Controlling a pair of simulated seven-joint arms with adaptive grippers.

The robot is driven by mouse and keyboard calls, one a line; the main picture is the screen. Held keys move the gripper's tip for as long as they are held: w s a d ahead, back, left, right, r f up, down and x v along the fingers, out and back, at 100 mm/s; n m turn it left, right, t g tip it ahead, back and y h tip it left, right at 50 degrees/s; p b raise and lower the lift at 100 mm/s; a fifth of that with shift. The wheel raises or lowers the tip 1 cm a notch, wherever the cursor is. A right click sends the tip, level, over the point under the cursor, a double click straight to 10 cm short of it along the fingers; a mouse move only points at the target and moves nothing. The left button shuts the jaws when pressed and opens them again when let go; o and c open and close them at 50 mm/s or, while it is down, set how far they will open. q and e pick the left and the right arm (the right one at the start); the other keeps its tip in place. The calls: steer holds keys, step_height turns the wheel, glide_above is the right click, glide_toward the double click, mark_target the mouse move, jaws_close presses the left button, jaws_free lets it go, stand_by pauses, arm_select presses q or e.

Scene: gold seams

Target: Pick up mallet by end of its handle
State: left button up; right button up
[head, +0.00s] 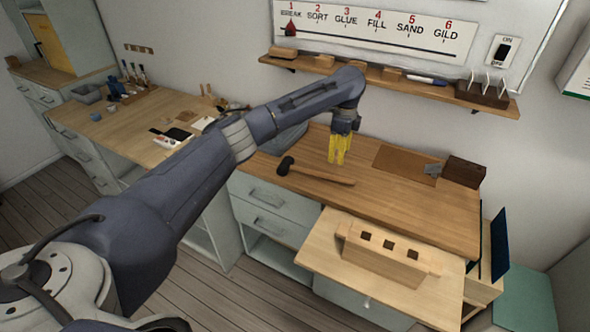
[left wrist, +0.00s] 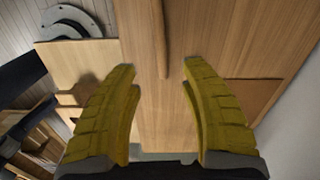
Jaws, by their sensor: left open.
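The mallet lies on the wooden worktop, its dark head (head: 286,165) to the left and its thin wooden handle (head: 325,177) reaching right. My left gripper (head: 337,161) has yellow fingers pointing down above the worktop, near the handle's free end. In the left wrist view, the open gripper (left wrist: 161,68) has a finger on each side of the handle (left wrist: 160,35), whose end shows between the fingertips. The fingers look apart from it; the height gap is hard to judge. The mallet's head is out of the wrist view. My right gripper is not in view.
A brown mat (head: 405,163) with a scraper (head: 432,170) and a dark block (head: 465,171) are to the right on the worktop. An open drawer board in front carries a wooden block with square holes (head: 385,252). A wall shelf (head: 385,83) runs behind.

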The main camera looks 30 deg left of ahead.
mark_target(336, 180)
arm_select(q)
step_height(336, 180, down, 12)
steer(key=shift+f, duration=0.2)
stand_by(0.6)
steer(key=shift+c, duration=0.2)
jaws_close()
